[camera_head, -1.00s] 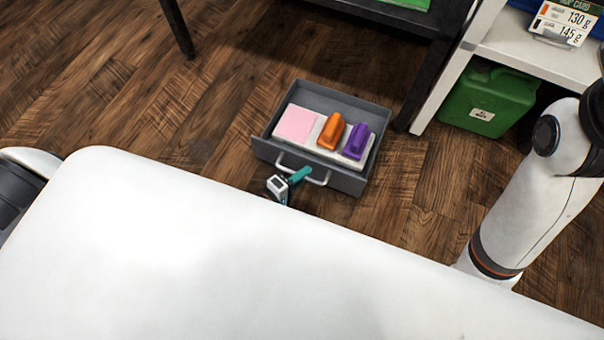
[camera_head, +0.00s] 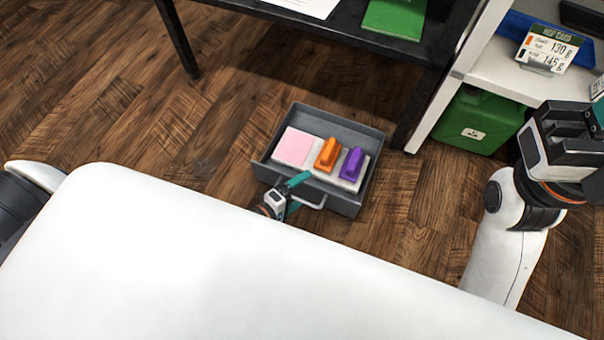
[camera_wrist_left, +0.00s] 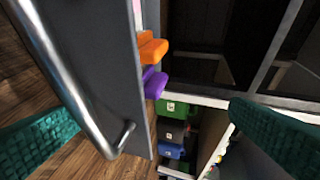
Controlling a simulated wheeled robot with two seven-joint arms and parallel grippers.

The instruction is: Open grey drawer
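The grey drawer (camera_head: 342,202) stands pulled out below the black table in the head view. It holds a pink block, an orange piece and a purple piece. Its pale bar handle (camera_head: 314,204) is on the front face. My left gripper (camera_head: 297,193) is at the left part of the handle, with its teal fingers apart. In the left wrist view the metal handle (camera_wrist_left: 62,75) and grey front (camera_wrist_left: 105,60) are close, and the left gripper's fingers (camera_wrist_left: 155,118) are spread wide. My right gripper (camera_head: 594,122) is partly cut off at the right edge; its fingers are unclear.
A black table (camera_head: 345,32) with a green booklet (camera_head: 395,17) stands behind the drawer. A white shelf (camera_head: 500,75) with a green canister (camera_head: 478,122) and price card (camera_head: 548,47) is at the right. Wooden floor (camera_head: 225,130) is clear left of the drawer.

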